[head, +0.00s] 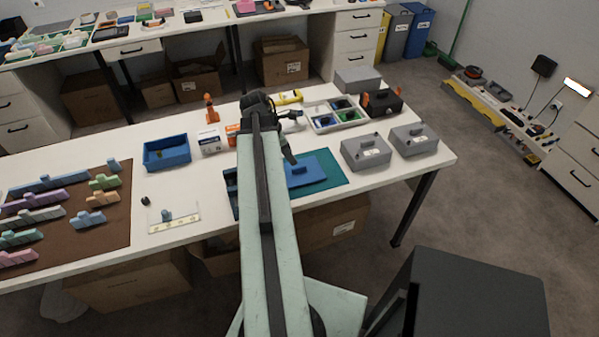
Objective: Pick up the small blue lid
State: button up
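A small blue lid (305,172), flat with a raised part on top, lies on the dark green mat (333,174) on the white table. My arm reaches up from the bottom of the head view and covers part of the mat. My gripper (290,157) points down just above and behind the lid's left side. Its fingers are small and dark, so I cannot tell whether they are open or whether they touch the lid.
Two grey lidded boxes (365,152) (414,139) stand right of the mat. A compartment tray (334,116) lies behind it. A blue bin (167,152) and a brown mat (110,226) with several coloured pieces are left. The table's front edge is near the mat.

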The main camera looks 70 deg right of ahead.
aim_at(298, 167)
jog(key=b+x, duration=0.2)
jog(key=shift+f+b, duration=0.3)
jog(key=shift+f, duration=0.1)
jog(key=b+x, duration=0.4)
jog(key=x, duration=0.1)
jog(key=shift+d+f+b, duration=0.1)
jog(key=shift+d+b, duration=0.1)
jog(key=shift+b, duration=0.2)
grip_shut()
